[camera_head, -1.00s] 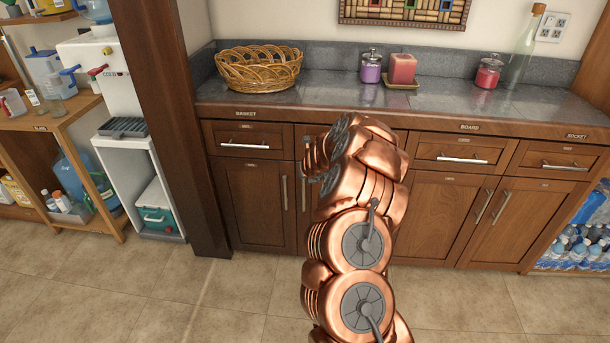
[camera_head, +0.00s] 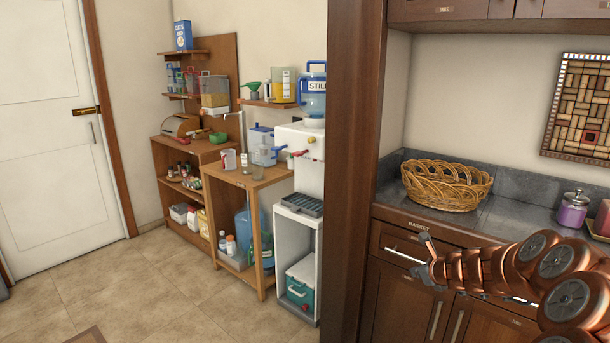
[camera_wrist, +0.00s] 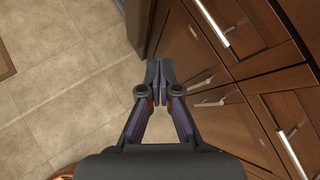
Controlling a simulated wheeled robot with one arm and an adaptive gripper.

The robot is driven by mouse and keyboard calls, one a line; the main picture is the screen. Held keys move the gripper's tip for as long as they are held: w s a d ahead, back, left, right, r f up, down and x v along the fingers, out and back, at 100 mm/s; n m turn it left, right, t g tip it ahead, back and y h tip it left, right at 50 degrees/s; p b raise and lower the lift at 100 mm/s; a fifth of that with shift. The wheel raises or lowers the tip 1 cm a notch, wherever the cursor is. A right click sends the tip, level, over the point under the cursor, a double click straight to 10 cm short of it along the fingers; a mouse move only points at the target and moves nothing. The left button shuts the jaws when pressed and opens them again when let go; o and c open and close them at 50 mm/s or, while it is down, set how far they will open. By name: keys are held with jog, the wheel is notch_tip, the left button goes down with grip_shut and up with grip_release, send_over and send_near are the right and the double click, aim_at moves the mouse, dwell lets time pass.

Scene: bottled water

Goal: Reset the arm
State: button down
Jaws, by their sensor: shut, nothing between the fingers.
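My copper-coloured arm reaches in from the right edge of the head view. My gripper (camera_head: 421,255) is at its left end, in front of the wooden cabinet drawers (camera_head: 395,250) below the counter. In the wrist view my gripper (camera_wrist: 159,72) points away with its dark fingers together and nothing between them. Tiled floor and the cabinet fronts (camera_wrist: 235,45) lie beyond the fingertips.
A wicker basket (camera_head: 445,187) and a purple jar (camera_head: 573,212) stand on the counter. A wooden post (camera_head: 352,130) separates it from a white water dispenser (camera_head: 299,150) and shelves (camera_head: 190,150). A white door (camera_head: 55,120) is at left. The floor (camera_head: 150,285) is open.

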jog(key=s+a+r+n+y+p, duration=0.1)
jog(key=s+a+r+n, duration=0.15)
jog(key=a, duration=0.25)
jog(key=s+a+r+n+g+y, duration=0.1)
jog(key=s+a+r+n+y, duration=0.1)
jog(key=a+r+n, duration=0.3)
jog(key=s+a+r+n+y+p, duration=0.1)
jog(key=s+a+r+n, duration=0.15)
jog(key=a, duration=0.35)
jog(key=s+a+r+n+g+y+p, duration=0.1)
jog(key=s+a+r+n+g, duration=0.1)
jog(key=s+a+n, duration=0.35)
jog(key=s+a+r+n+g, duration=0.1)
jog(key=s+a+n+g, duration=0.15)
jog(key=s, duration=0.55)
jog(key=s+d+n+g+h+p, duration=0.1)
jog(key=s+d+n+g+h, duration=0.1)
jog(key=s, duration=0.9)
jog(key=s+d+n+g+h+p, duration=0.1)
jog(key=s+d+n, duration=0.3)
jog(key=s, duration=0.7)
jog(key=s+d+n+g+h+p, duration=0.1)
jog(key=s+d+n+g+h, duration=0.2)
jog(key=s+n, duration=0.4)
jog(key=s, duration=0.4)
jog(key=shift+h, duration=0.3)
jog(key=shift+g, duration=0.25)
